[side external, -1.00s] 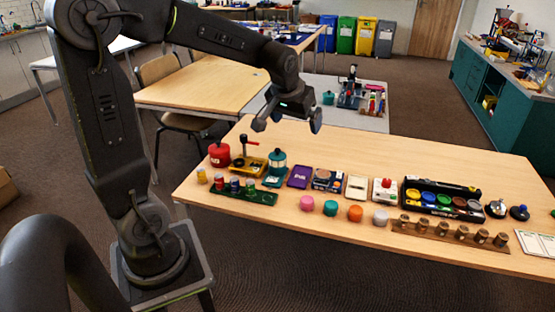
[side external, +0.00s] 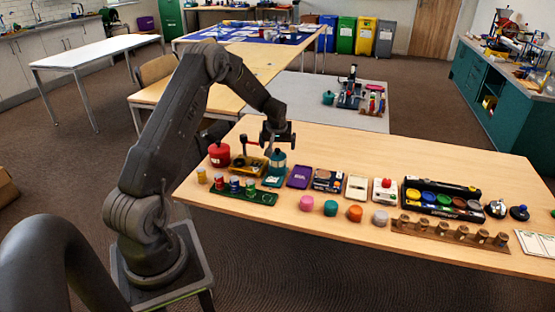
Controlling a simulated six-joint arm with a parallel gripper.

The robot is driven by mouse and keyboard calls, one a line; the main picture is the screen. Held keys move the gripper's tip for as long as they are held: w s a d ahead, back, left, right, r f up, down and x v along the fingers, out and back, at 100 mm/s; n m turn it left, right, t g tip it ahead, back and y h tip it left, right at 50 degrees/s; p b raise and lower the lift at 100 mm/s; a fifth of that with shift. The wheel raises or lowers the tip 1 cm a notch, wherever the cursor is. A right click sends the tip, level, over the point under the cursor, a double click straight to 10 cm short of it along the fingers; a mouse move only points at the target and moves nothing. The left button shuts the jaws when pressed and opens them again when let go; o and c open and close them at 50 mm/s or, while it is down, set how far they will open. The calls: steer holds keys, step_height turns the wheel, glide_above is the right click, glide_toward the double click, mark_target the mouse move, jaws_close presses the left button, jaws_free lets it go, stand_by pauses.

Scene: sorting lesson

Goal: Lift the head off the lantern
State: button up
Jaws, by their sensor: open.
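The teal item that looks like the lantern (side external: 276,171) stands upright near the back left of the long wooden table, with a teal base under it. Its rounded, paler upper part looks like the head (side external: 278,158). My gripper (side external: 277,142) points down just above the head, its two fingers spread apart to left and right. The gripper hides the very top of the head, and I cannot tell whether the fingertips touch it.
A red canister (side external: 219,155) and a yellow tray (side external: 248,165) with a dark upright handle stand close on the left. A green rack (side external: 243,194) of small cans is in front. A purple case (side external: 299,177) lies on the right. The table's back right is clear.

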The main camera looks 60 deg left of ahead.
mark_target(277, 153)
steer(key=x, duration=0.8)
steer(key=shift+s+f, duration=0.1)
steer(key=shift+s, duration=0.05)
steer(key=shift+c, duration=0.4)
steer(key=c, duration=0.9)
